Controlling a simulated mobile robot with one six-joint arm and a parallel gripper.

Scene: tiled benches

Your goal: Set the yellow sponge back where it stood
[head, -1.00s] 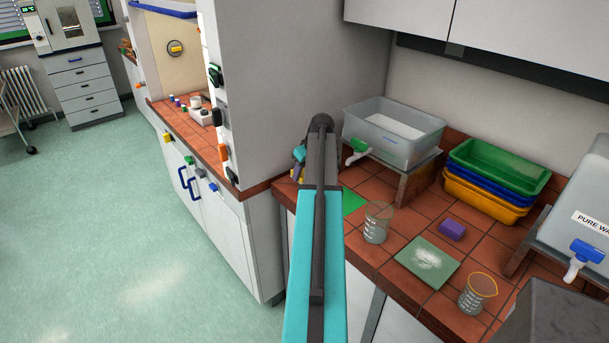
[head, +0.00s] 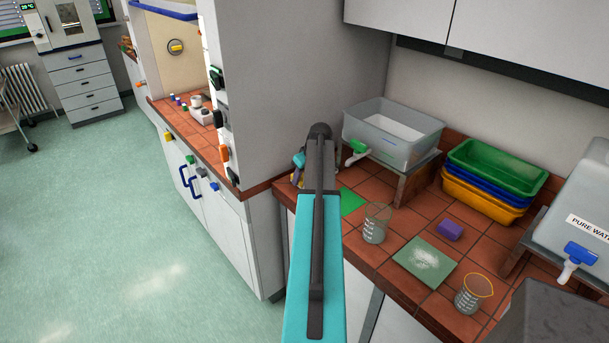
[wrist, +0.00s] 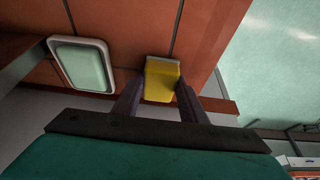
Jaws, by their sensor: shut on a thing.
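The yellow sponge (wrist: 160,80) is between the two fingers of my gripper (wrist: 158,92) in the wrist view. The fingers are shut on its sides, and a pale strip shows along its far end. Red-brown tiles lie behind it; I cannot tell whether it touches them.
A pale green, white-rimmed dish (wrist: 82,64) is left of the sponge. The bench holds a green square (head: 352,201), beakers (head: 376,222), a purple sponge (head: 450,229), a powdered green mat (head: 410,262), stacked trays (head: 490,172) and a tub (head: 385,150). A tall wall (head: 280,90) borders its left.

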